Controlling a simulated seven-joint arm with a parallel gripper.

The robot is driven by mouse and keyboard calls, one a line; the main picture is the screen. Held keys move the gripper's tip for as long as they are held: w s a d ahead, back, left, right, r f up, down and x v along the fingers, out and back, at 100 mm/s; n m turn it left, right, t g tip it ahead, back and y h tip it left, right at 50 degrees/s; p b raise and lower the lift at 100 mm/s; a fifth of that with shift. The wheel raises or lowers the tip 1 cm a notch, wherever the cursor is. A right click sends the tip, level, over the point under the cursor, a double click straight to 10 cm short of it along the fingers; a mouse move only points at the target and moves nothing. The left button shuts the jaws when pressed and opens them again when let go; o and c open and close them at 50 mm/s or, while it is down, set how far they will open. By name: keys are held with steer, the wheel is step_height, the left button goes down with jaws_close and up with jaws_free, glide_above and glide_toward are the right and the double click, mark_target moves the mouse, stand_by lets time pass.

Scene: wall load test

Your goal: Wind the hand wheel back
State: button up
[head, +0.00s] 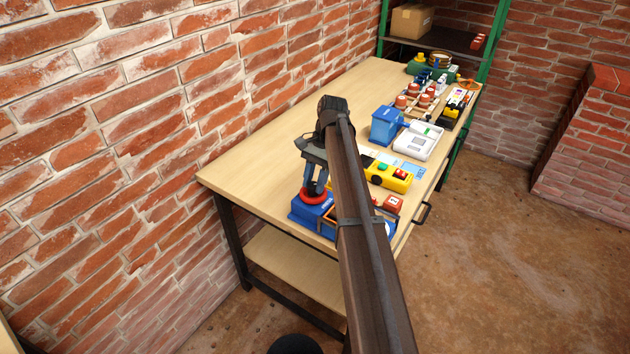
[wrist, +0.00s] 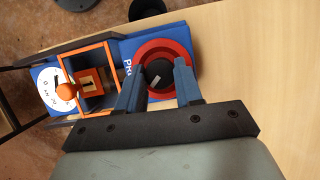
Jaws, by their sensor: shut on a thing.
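The red hand wheel (head: 314,194) sits on top of a blue block (head: 312,208) at the near end of the workbench. My gripper (head: 315,188) reaches down onto it from above. In the wrist view the hand wheel (wrist: 185,52) is a red ring with a black hub that bears a light mark. My gripper's blue fingers (wrist: 157,75) are shut on the hub, one on each side. Beside the wheel is an orange frame (wrist: 109,62) with an orange knob, and a white dial (wrist: 55,92) with a dark pointer. My arm hides part of the device in the head view.
On the workbench (head: 260,150), a yellow control box (head: 388,174), a blue box (head: 386,126) and a white tray (head: 418,141) stand farther back. More small items lie towards the green shelf (head: 490,50). A brick wall runs along the left; the bench's left side is clear.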

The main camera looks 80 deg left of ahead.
steer(key=shift+n+t, duration=0.3)
steer(key=shift+n, duration=0.7)
steer(key=o, duration=1)
steer(key=shift+w+a+r, duration=0.1)
steer(key=shift+a+r, duration=0.1)
steer(key=shift+r, duration=0.15)
steer(key=shift+w+a+r, duration=0.1)
steer(key=shift+w+a, duration=1.1)
steer(key=shift+a, duration=0.4)
steer(key=shift+w+a+f, duration=0.1)
steer(key=shift+w+a, duration=1.1)
steer(key=shift+a, duration=0.45)
steer(key=shift+w+a+r, duration=0.1)
steer(key=shift+w+a, duration=1.1)
steer(key=shift+a, duration=0.4)
